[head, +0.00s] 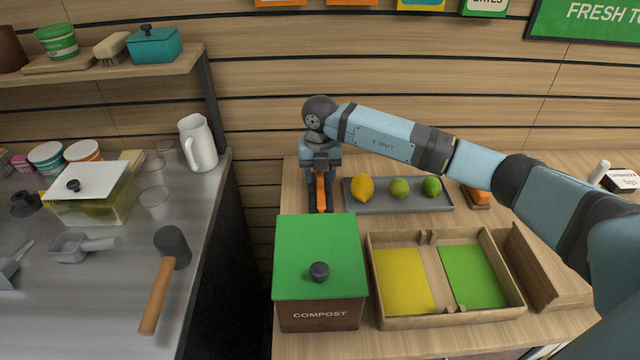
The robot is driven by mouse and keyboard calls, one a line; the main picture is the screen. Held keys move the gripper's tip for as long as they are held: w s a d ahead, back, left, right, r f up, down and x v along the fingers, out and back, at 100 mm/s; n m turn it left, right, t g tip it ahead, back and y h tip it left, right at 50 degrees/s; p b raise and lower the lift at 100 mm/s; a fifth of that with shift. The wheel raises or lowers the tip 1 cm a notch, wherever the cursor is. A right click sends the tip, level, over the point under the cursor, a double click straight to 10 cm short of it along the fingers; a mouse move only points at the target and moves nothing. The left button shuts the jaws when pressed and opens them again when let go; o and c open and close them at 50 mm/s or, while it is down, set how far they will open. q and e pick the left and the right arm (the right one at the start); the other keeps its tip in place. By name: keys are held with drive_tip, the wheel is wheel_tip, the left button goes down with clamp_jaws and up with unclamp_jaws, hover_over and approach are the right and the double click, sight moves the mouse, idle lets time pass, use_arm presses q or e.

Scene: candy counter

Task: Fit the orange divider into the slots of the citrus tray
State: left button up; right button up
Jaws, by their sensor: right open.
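The citrus tray (448,318) is a shallow wooden box on the counter, with a yellow floor panel (403,282) and a green one (474,277). Slotted brackets (426,237) stand at the middle of its far wall, with matching ones at the near wall. My right gripper (320,207) points down behind the compost bin, left of the grey fruit tray. It is open, with a narrow upright orange piece between its fingers, apparently the orange divider (320,189) seen edge-on. Its lower end is hidden, and contact with the fingers cannot be told. My left gripper is out of view.
A grey tray (408,207) holds a lemon and two limes. A brown wooden piece (537,270) stands right of the citrus tray. A mallet (160,290) lies on the left steel counter.

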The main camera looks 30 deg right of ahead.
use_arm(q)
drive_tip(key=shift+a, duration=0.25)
use_arm(e)
clamp_jaws()
drive_tip(key=shift+r, duration=0.1)
